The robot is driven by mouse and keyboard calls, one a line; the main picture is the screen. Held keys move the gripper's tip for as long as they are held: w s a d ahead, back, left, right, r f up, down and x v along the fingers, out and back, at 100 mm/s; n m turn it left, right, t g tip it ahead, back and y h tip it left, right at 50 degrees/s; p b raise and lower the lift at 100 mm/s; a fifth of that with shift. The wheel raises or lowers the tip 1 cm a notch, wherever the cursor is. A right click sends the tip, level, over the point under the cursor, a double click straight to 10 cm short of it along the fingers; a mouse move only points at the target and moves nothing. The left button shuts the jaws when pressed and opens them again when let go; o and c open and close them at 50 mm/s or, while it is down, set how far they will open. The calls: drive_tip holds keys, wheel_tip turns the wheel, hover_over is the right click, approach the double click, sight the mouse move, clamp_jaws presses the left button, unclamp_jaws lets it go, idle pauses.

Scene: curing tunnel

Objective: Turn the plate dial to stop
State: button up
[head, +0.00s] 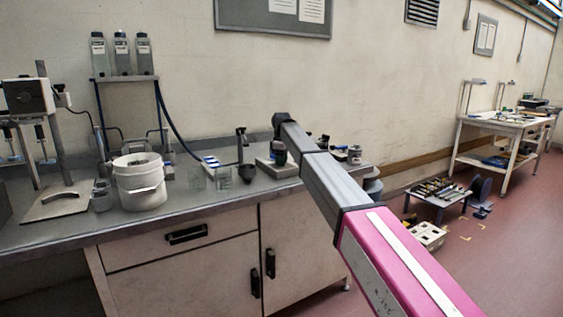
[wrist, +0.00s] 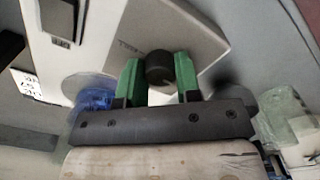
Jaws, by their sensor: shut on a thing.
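The plate dial (wrist: 159,68) is a dark round knob on a pale grey housing (wrist: 205,22) in the wrist view. My gripper (wrist: 160,80) has green fingers on both sides of the knob and is shut on it. Faint lettering shows on the housing just left of the knob, too blurred to read. In the head view my arm reaches over the right part of the bench, and my gripper (head: 280,150) is small there at the device with the pale base (head: 268,168). The dial itself is hidden in the head view.
A white bucket (head: 139,183) and clear beakers (head: 222,176) stand on the bench left of my gripper. A dark stand (head: 244,158) is close beside it. In the wrist view, a blue-tinted clear vessel (wrist: 92,97) is near the left finger.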

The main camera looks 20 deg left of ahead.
drive_tip(key=shift+n, duration=0.3)
idle(0.4)
drive_tip(key=o, duration=0.9)
wheel_tip(320, 180, up, 11)
drive_tip(key=shift+f, duration=0.1)
